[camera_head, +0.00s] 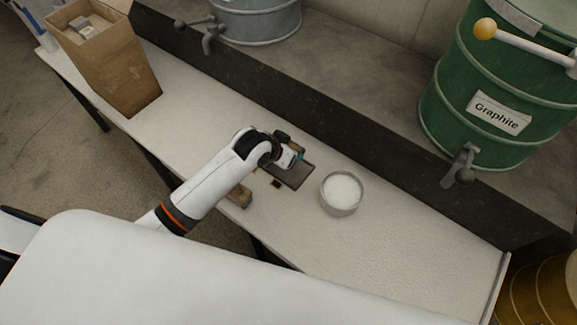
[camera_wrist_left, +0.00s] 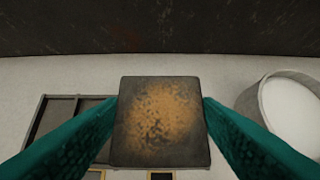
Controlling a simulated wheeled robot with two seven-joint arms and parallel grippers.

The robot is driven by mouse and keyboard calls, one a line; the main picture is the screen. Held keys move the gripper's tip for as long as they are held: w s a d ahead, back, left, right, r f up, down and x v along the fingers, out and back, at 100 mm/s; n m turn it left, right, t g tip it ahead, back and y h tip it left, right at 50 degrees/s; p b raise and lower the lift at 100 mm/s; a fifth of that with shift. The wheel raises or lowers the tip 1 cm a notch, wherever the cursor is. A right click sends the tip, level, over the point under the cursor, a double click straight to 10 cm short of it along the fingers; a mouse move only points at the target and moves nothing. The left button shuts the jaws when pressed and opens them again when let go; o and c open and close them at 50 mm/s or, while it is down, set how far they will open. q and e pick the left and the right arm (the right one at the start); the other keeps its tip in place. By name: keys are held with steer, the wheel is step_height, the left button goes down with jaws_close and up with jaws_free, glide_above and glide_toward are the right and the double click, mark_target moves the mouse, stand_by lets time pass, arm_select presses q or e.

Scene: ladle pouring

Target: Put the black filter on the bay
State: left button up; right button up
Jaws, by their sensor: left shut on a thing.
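My left gripper (camera_head: 298,157) is over the white table, above a dark flat tray (camera_head: 297,177). In the left wrist view its teal fingers (camera_wrist_left: 160,108) are shut on the sides of a dark square piece with a rusty orange patch (camera_wrist_left: 160,120), which I take to be the black filter. The tray, with dark recessed sections, shows at the left in the left wrist view (camera_wrist_left: 42,122), partly hidden by the finger and the held piece. I cannot tell which section is the bay, or the gap below the piece. My right gripper is not in view.
A grey pot of white powder (camera_head: 342,190) stands right of the tray. A small dark piece (camera_head: 276,184) and a wooden block (camera_head: 240,195) lie nearby. A cardboard box (camera_head: 112,62) stands far left. A green Graphite drum (camera_head: 503,75) is behind. The table's right end is clear.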

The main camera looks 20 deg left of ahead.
arm_select(q)
step_height(320, 180, down, 3)
steer(key=shift+d+r, duration=0.1)
steer(key=shift+r, duration=0.05)
steer(key=shift+f, duration=0.65)
step_height(320, 180, down, 3)
steer(key=shift+r+b, duration=0.1)
steer(key=shift+b, duration=0.35)
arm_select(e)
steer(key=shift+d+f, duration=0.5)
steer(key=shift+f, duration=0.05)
arm_select(q)
steer(key=o, duration=1)
steer(key=shift+o, duration=0.2)
